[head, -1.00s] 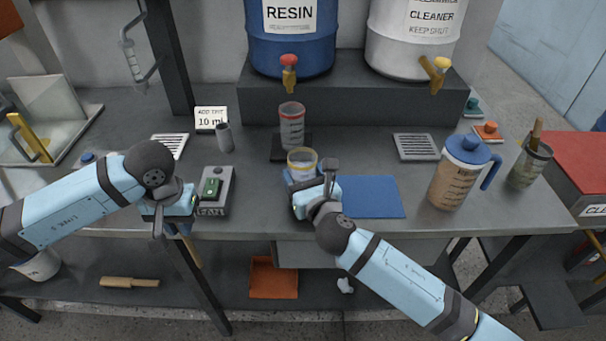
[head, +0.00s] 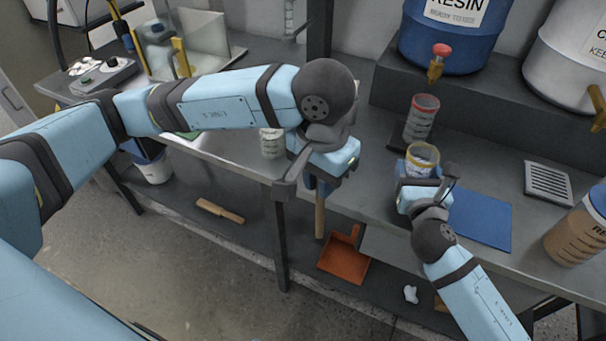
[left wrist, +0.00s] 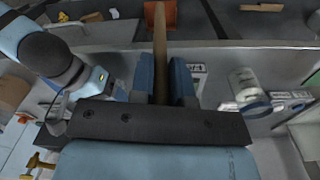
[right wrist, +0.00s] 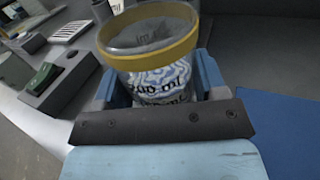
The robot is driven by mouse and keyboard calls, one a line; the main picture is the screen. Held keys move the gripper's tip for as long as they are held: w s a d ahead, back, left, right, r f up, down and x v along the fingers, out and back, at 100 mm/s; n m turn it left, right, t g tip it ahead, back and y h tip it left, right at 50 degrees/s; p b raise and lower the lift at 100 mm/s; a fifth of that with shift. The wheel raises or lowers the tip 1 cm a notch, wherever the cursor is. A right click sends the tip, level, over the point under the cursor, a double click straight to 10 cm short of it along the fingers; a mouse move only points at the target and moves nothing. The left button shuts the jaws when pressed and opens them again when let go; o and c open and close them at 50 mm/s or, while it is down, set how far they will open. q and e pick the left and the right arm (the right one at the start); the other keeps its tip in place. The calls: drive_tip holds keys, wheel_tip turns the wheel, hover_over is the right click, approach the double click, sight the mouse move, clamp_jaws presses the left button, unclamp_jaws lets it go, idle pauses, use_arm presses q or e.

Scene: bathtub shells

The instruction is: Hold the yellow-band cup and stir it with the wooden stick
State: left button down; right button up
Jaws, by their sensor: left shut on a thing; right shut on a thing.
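The yellow-band cup (head: 422,158) is clear with printed marks and stands upright at the bench's front. My right gripper (head: 424,182) is shut around its sides; in the right wrist view the cup (right wrist: 155,60) sits between the fingers. My left gripper (head: 320,172) is to the left of the cup, at the bench's front edge. It is shut on the wooden stick (head: 320,215), which hangs roughly upright with its lower part below the bench top. The left wrist view shows the stick (left wrist: 160,45) between the blue fingers. The stick is apart from the cup.
A red-band cup (head: 422,120) stands behind the yellow-band cup. A blue mat (head: 475,220) lies to the right, with a blue-lidded jug (head: 577,240) beyond it. The resin barrel (head: 445,40) stands on a raised step. An orange dustpan (head: 344,260) is on the lower shelf.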

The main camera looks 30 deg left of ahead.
use_arm(q)
wheel_tip(320, 180, up, 4)
drive_tip(key=s+d, duration=0.1)
drive_tip(key=d, duration=0.2)
drive_tip(key=w+d+r+n, duration=0.1)
drive_tip(key=w+d+r, duration=0.2)
drive_tip(key=w+r, duration=0.3)
drive_tip(key=w+d+r+n+h, duration=0.1)
drive_tip(key=w+d+r, duration=0.25)
drive_tip(key=w, duration=0.35)
drive_tip(key=w+d+r+n, duration=0.1)
drive_tip(key=w+d+r, duration=0.2)
drive_tip(key=w+r, duration=0.3)
wheel_tip(320, 180, down, 17)
drive_tip(key=shift+w+a+r, duration=0.15)
drive_tip(key=shift+w+a, duration=0.1)
drive_tip(key=shift+w, duration=0.1)
